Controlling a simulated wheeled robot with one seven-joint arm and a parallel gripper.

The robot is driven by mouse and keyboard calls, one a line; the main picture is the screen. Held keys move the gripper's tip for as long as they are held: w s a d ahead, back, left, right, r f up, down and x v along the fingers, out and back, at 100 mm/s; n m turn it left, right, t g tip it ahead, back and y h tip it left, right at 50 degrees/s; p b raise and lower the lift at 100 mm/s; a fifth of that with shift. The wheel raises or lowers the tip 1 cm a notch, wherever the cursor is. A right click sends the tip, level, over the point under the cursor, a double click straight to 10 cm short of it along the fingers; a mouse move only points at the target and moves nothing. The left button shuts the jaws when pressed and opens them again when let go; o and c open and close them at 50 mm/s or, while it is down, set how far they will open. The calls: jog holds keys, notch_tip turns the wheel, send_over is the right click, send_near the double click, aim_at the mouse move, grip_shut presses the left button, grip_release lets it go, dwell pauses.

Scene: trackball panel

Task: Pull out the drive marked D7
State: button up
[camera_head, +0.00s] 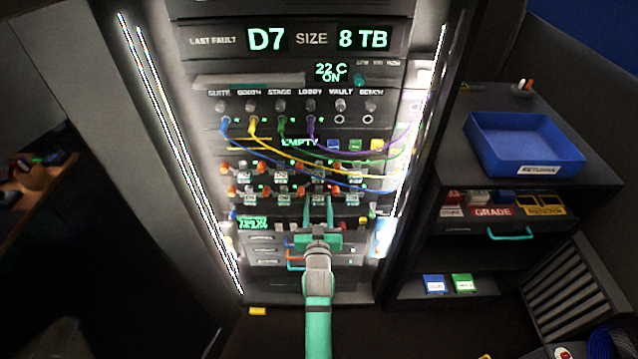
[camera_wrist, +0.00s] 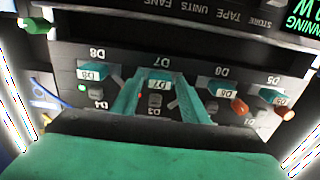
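The drive marked D7 (camera_wrist: 155,86) sits in the rack, upside down in the wrist view, with a small red light beside it. My gripper (camera_wrist: 159,84) is open, its two teal fingers one on each side of the D7 front. A gap shows between each finger and the label; I cannot tell whether the tips touch the panel. In the head view my gripper (camera_head: 318,208) points at the lower drive row, and the fingers partly hide the D7 bay. The display D7 sign (camera_head: 266,40) reads last fault D7, size 8 TB.
Neighbouring drives D8 (camera_wrist: 94,72), D6 (camera_wrist: 222,88) and D5 (camera_wrist: 272,96) are close beside; D6 and D5 have orange levers. Coloured cables (camera_head: 330,172) hang across the upper drive row. A blue tray (camera_head: 527,172) stands on the cabinet at the right.

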jog(key=c, duration=0.7)
jog(key=shift+s, duration=4)
jog(key=shift+s, duration=3.9)
